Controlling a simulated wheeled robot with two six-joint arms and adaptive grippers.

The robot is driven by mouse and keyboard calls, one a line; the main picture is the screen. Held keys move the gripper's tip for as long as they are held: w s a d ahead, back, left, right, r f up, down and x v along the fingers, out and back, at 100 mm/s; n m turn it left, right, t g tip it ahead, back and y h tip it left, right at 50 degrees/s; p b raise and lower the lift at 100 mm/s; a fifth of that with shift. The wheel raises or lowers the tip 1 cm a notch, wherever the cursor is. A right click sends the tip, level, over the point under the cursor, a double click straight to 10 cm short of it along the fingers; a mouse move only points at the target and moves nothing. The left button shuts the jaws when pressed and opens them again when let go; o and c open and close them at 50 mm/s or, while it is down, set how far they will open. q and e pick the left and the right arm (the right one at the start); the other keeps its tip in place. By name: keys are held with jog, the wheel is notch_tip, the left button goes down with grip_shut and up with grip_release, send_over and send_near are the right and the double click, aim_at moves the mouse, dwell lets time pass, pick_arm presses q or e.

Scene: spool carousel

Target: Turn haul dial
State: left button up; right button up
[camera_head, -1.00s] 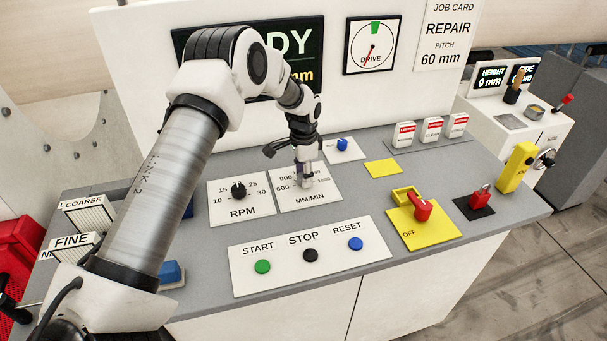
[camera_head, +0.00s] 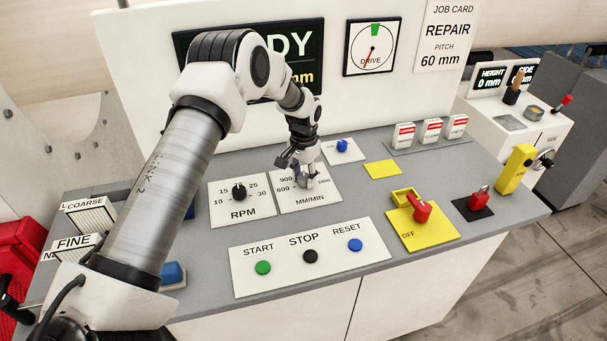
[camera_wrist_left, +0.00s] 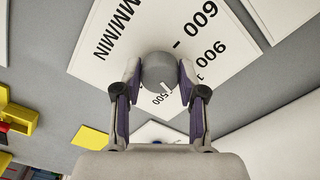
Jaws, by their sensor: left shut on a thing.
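The haul dial is a round grey knob (camera_wrist_left: 159,72) with a white pointer mark. It sits on the white MM/MIN plate (camera_head: 318,203), which also shows in the left wrist view (camera_wrist_left: 108,55). My left gripper (camera_head: 306,183) points down at this plate. In the left wrist view its two fingers (camera_wrist_left: 159,80) press on opposite sides of the knob. The knob's pointer is towards the 1500 end of the scale in that view. In the head view the gripper hides most of the knob. My right gripper is in neither view.
The RPM dial (camera_head: 238,190) stands just left of the MM/MIN plate. START, STOP and RESET buttons (camera_head: 310,256) are in front. A blue knob (camera_head: 342,145) is behind. A red switch (camera_head: 420,208) on a yellow plate and a red padlock (camera_head: 479,198) lie to the right.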

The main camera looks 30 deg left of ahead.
aim_at(304, 177)
pick_arm(q)
jog(key=shift+s+d+f+n, duration=0.1)
jog(key=shift+n, duration=0.55)
jog(key=shift+s+f+n, duration=0.1)
jog(key=shift+n, duration=0.55)
jog(key=o, duration=0.9)
jog(key=shift+o, duration=1.2)
jog(key=shift+w, duration=0.2)
notch_tip(304, 177, up, 12)
